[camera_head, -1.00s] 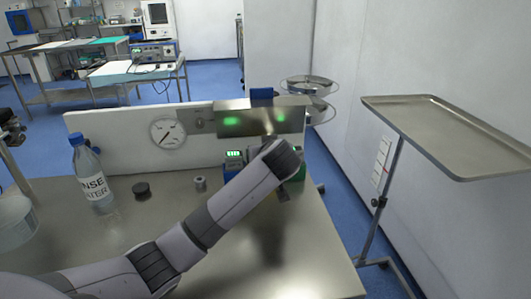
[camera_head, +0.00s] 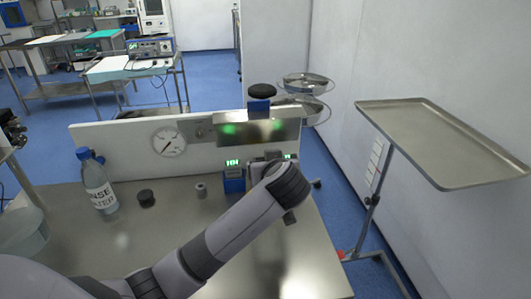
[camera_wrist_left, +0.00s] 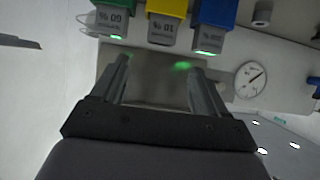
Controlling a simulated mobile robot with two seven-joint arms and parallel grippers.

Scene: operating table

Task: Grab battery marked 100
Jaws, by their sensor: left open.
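A blue battery (camera_head: 234,181) with a lit green display stands upright at the back of the steel table. In the left wrist view, which looks upside down, the blue battery (camera_wrist_left: 215,27) is at the right; its small label seems to read 100. A yellow battery (camera_wrist_left: 166,22) marked 10 is in the middle and a green battery (camera_wrist_left: 113,20) marked 60 at the left. My left gripper (camera_wrist_left: 158,68) is open and empty, its fingers pointing toward the row but apart from it. In the head view my wrist hides the fingers and most of the yellow and green batteries.
A white panel with a round gauge (camera_head: 168,142) and a shiny plate (camera_head: 258,132) stands behind the batteries. A bottle (camera_head: 99,182), black cap (camera_head: 146,198) and small metal cylinder (camera_head: 201,190) are on the left of the table (camera_head: 130,240). A tray stand (camera_head: 440,135) is at the right.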

